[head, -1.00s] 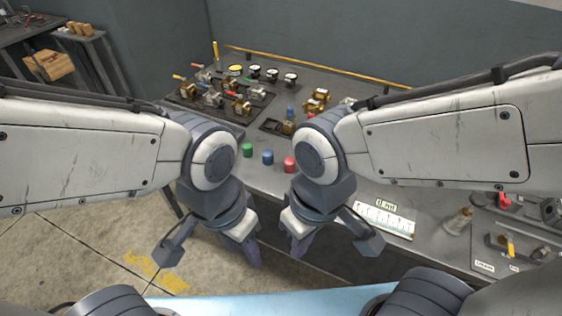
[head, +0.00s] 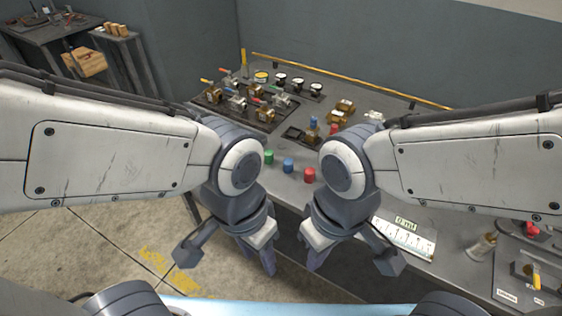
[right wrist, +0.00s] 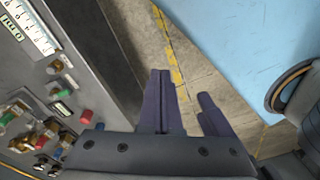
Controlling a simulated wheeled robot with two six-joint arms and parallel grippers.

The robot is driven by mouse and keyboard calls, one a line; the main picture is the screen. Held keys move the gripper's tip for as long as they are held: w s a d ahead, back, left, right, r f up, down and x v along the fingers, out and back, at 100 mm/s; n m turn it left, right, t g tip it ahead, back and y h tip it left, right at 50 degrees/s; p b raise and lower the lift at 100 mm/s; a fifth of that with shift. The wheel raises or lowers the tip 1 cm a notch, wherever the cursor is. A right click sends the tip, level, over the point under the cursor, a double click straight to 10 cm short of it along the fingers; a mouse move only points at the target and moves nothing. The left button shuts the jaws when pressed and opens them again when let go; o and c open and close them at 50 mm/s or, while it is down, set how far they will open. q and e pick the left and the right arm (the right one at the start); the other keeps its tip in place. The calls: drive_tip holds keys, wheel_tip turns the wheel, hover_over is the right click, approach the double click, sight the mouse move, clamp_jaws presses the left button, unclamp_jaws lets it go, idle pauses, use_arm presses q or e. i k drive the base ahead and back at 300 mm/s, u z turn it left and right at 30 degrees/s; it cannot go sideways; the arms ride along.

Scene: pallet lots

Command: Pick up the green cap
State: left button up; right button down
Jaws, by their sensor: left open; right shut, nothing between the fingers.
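The green cap (head: 269,157) is a small upright cylinder on the grey bench near its front edge, at the left end of a row with a blue cap (head: 289,165) and a red cap (head: 309,175). My left gripper (head: 269,270) is open and empty, pointing down in front of the bench, nearer to me than the caps. My right gripper (head: 313,265) is shut and empty beside it, also in front of the bench. Its fingers also show in the right wrist view (right wrist: 160,75), over the floor. Neither gripper touches the green cap.
My arm joints flank the row of caps closely. Valves on a dark tray (head: 238,118) and round gauges (head: 280,79) stand behind. The bench (head: 285,182) has a bare front strip.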

sight(269, 159)
drive_tip(key=u, duration=0.5)
drive_tip(key=k, duration=0.6)
drive_tip(key=u, duration=0.7)
drive_tip(key=i, duration=1.25)
drive_tip(key=z, duration=1.05)
drive_tip(key=i, duration=0.5)
drive_tip(key=z, duration=0.55)
